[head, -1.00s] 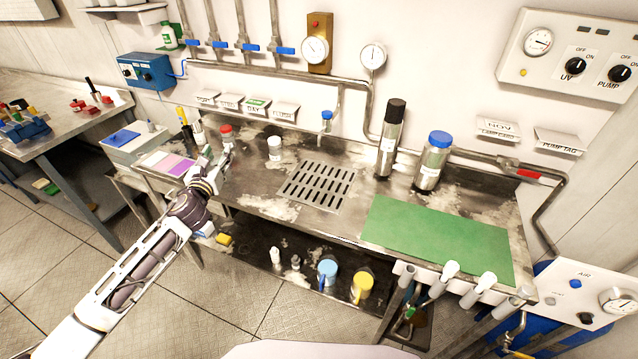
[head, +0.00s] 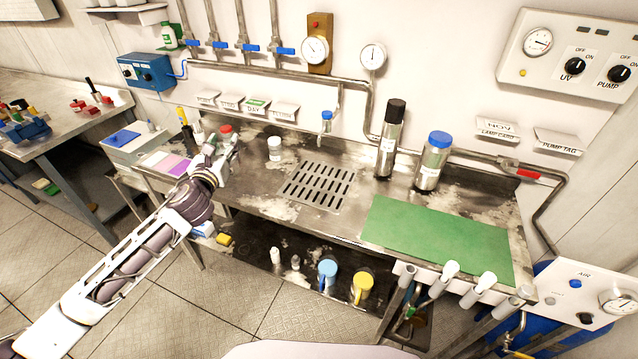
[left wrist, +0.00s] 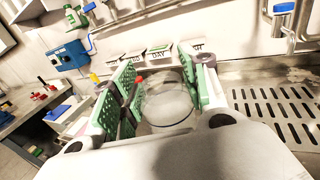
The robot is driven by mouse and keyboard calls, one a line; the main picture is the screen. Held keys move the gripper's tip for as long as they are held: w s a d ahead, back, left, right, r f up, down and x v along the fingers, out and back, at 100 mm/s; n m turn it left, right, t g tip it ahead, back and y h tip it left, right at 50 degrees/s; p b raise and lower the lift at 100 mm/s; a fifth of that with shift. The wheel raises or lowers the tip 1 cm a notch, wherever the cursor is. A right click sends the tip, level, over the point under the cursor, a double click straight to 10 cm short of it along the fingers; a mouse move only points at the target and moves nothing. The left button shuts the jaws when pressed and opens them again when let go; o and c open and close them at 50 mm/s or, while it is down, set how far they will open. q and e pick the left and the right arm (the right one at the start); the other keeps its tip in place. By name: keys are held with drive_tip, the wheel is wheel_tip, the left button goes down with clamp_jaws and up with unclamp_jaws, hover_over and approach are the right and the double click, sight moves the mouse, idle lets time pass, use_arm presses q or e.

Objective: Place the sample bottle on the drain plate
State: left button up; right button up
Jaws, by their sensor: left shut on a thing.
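My left gripper (head: 224,147) is over the left part of the metal bench. In the left wrist view, its green-padded fingers (left wrist: 160,98) are shut on a clear, rounded bottle (left wrist: 168,104), which I take for the sample bottle. In the head view the fingers mostly hide this bottle, and I cannot tell whether its base touches the bench. The drain plate (head: 318,185), a slotted metal grate, lies empty to the right of the gripper. It also shows at the right of the left wrist view (left wrist: 283,113). My right gripper is not in view.
A red cap (head: 226,129) shows just behind the gripper. A small white jar (head: 275,149) stands between gripper and drain plate. Two tall bottles (head: 390,140) (head: 433,162) and a green mat (head: 437,238) are right of the plate.

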use_arm(q)
drive_tip(key=shift+s+d+f, duration=0.1)
drive_tip(key=shift+s+d, duration=0.5)
drive_tip(key=shift+d, duration=0.2)
drive_tip(key=s+d+f, duration=0.3)
drive_tip(key=s+f, duration=0.2)
drive_tip(key=f, duration=0.3)
drive_tip(key=s+d+f, duration=0.3)
drive_tip(key=s+f, duration=0.2)
drive_tip(key=f, duration=0.3)
drive_tip(key=shift+s+d, duration=0.25)
drive_tip(key=shift+s, duration=0.1)
